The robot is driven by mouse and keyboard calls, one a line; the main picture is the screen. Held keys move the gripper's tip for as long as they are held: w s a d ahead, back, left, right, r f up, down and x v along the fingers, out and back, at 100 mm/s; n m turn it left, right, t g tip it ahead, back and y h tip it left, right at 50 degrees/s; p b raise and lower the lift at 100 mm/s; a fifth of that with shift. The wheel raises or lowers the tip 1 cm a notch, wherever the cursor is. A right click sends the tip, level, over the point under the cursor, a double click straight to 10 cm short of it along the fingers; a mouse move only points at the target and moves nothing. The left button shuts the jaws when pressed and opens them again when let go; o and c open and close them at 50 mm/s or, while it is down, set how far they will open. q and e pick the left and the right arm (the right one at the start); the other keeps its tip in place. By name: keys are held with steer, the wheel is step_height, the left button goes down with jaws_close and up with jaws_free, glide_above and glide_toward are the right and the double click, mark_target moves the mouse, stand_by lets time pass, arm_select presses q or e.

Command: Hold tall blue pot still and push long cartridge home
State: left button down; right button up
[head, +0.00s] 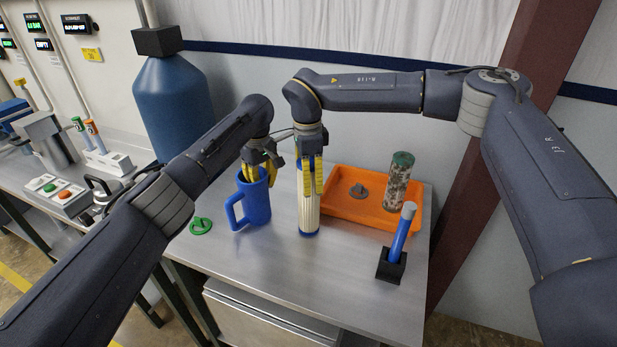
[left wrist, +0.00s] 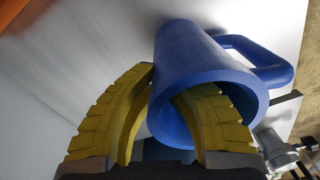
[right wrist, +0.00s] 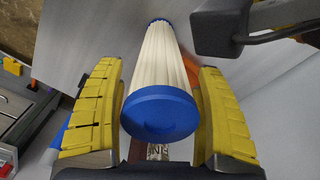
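The tall blue pot (head: 257,205) stands upright on the table, handle to the left; its open mouth shows in the left wrist view (left wrist: 195,75). My left gripper (head: 260,178) is at its rim from above, one finger inside the mouth and one outside, closed on the wall. The long cartridge (head: 309,214), white and pleated with blue end caps, stands upright to the right of the pot. My right gripper (head: 312,193) points down over it. In the right wrist view the cartridge (right wrist: 160,70) sits between the spread fingers, with gaps at the fingertips.
An orange tray (head: 345,207) behind the cartridge holds a grey part (head: 358,190) and a green-capped clear canister (head: 398,182). A blue stick (head: 403,232) stands in a black holder (head: 391,266) at front right. A green ring (head: 201,226) lies left of the pot. The front table is clear.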

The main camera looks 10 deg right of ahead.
steer(key=shift+r, duration=0.1)
step_height(320, 180, up, 11)
steer(key=shift+a+r, duration=0.15)
steer(key=shift+o, duration=1.1)
steer(key=shift+r, duration=0.45)
